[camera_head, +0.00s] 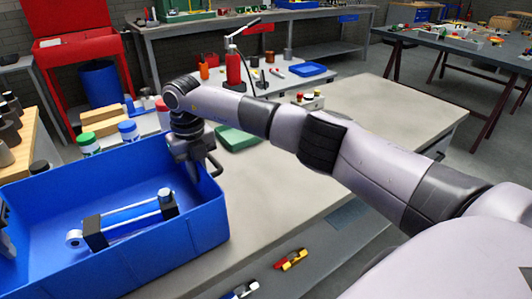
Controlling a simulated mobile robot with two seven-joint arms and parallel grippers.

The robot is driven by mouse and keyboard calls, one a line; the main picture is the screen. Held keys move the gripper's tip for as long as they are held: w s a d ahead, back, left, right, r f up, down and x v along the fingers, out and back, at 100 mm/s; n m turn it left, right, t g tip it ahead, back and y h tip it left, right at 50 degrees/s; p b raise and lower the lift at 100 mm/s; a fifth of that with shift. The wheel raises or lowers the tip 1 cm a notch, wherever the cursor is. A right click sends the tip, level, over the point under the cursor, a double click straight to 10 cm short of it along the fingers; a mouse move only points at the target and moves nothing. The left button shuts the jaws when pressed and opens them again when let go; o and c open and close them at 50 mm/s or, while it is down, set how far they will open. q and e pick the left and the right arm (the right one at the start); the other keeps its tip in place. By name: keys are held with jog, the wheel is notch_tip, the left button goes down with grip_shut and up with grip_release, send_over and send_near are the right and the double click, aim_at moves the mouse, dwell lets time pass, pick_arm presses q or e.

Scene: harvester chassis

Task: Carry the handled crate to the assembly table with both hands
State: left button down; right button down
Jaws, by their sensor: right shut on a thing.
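The handled crate (212,222) is a large blue open box at the left. A silver cylinder part with dark end blocks (128,218) lies inside it. My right gripper (198,165) is shut at the crate's right wall, by a dark handle there; its fingertips are partly hidden. A small grey and dark piece at the left picture edge, by the crate's left side, seems to be my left gripper (6,242); its jaws cannot be made out. The crate overlaps a pale-topped table (285,190); I cannot tell whether it touches it. Which table is the assembly table is unclear.
Jars, wooden blocks (103,122) and a green tray (236,138) are behind the crate. Another table with parts (410,38) is at the back right. The pale tabletop's right part is clear.

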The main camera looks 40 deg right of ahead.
pick_arm(q)
jog(key=shift+f+b, duration=0.4)
jog(key=shift+b, duration=0.05)
pick_arm(e)
jog(key=shift+f, duration=0.35)
pick_arm(q)
jog(key=c, duration=1.4)
grip_release()
jog(key=shift+f, duration=0.15)
jog(key=shift+c, duration=0.2)
pick_arm(e)
jog(key=c, duration=1.4)
grip_release()
jog(key=shift+f, duration=0.15)
jog(key=shift+c, duration=0.2)
pick_arm(q)
jog(key=shift+o, duration=1.1)
pick_arm(e)
jog(key=shift+o, duration=1.1)
pick_arm(q)
jog(key=shift+r, duration=0.2)
notch_tip(320, 180, up, 8)
jog(key=shift+s+f, duration=0.1)
jog(key=shift+f, duration=0.05)
pick_arm(e)
notch_tip(320, 180, up, 12)
jog(key=shift+r, duration=0.1)
jog(key=shift+s, duration=0.1)
